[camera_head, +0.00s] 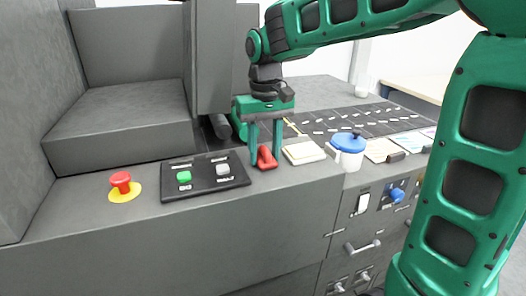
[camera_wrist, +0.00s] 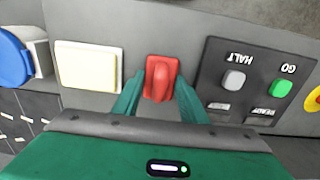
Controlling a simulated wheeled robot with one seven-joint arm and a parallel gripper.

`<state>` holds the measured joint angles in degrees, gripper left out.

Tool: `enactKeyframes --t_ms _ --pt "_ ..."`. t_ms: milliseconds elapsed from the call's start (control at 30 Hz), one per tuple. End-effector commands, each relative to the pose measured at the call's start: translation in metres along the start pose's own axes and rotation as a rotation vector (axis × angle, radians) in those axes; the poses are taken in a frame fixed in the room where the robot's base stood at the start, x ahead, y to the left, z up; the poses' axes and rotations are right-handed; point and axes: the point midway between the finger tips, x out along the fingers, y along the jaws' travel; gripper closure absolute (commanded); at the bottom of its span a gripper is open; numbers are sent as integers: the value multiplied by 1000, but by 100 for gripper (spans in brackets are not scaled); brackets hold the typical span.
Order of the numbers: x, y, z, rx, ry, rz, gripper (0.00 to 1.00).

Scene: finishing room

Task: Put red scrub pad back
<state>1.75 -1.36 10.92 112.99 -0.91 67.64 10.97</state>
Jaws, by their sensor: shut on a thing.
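The red scrub pad (camera_head: 266,158) is a small red block with a raised ridge on top, at the counter's front edge in the head view. My gripper (camera_head: 266,146) points down over it, with one finger on each side of the ridge. In the wrist view the pad (camera_wrist: 161,73) shows between the tips of my gripper (camera_wrist: 160,92), which is shut on it. The pad is at or very near the counter surface; I cannot tell whether it touches. A cream pad or block (camera_head: 304,152) lies just right of it, apart from it.
A black panel (camera_head: 206,187) with green and grey buttons is close on the left, and a red mushroom button (camera_head: 121,182) is farther left. A white jar with a blue lid (camera_head: 348,143) stands right. A dark marked strip (camera_head: 340,120) lies behind. A grey column (camera_head: 209,60) rises behind left.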

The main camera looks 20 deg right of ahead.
Motion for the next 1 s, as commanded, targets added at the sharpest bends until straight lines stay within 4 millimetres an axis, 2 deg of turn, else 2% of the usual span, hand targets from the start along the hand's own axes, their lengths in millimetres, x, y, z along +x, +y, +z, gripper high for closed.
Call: enactKeyframes --t_ms 33,67,100,133,433,567,1000 --pt "2 0 0 0 -1 0 82" --pt "1 0 0 0 -1 0 54" --pt "1 0 0 0 -1 0 45" --pt "1 0 0 0 -1 0 43" --pt "0 1 0 2 0 0 43" --pt "-10 0 -1 1 2 0 43" --pt "-91 1 -1 1 3 0 43"
